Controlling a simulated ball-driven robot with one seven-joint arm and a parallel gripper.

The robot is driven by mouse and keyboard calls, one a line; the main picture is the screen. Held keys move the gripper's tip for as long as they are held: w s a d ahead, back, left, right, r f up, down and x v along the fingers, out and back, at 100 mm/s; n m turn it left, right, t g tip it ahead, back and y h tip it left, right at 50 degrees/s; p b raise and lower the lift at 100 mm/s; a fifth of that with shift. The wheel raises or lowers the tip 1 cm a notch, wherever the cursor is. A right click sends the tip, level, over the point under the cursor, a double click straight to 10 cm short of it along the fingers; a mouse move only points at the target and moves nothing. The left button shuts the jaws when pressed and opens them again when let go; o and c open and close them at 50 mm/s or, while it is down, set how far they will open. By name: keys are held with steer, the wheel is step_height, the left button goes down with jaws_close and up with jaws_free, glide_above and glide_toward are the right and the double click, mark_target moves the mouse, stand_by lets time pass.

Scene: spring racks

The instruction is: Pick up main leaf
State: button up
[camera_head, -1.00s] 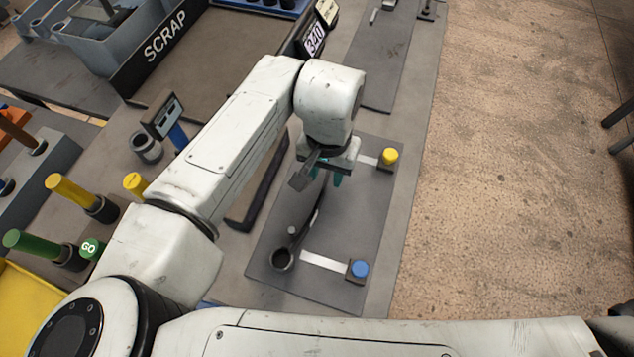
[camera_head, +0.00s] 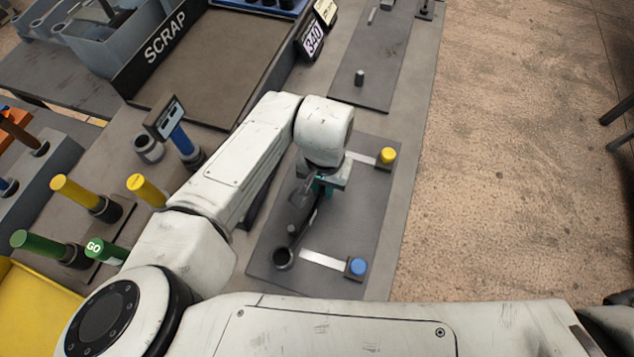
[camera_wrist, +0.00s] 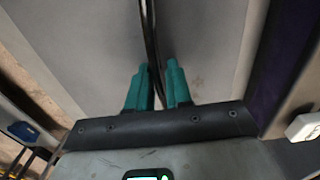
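The main leaf (camera_head: 292,243) is a dark, curved spring strip with a round eye at its near end. It lies over the grey mat, and its upper part is hidden by my gripper (camera_head: 321,190) in the head view. In the wrist view the leaf (camera_wrist: 151,35) shows as a thin dark strip running down between the two teal fingers. My gripper (camera_wrist: 158,84) is low over the leaf with its fingers on either side. A narrow gap shows between the leaf and the right finger, so the fingers look open.
The grey mat (camera_head: 343,225) has a yellow knob (camera_head: 388,155) and a blue knob (camera_head: 357,266) on its right edge. A scrap bin (camera_head: 165,45) stands at upper left. Yellow, blue and green handles (camera_head: 75,190) stand at left. Floor is clear at right.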

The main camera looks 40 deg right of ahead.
jaws_close()
steer(key=shift+r, duration=0.1)
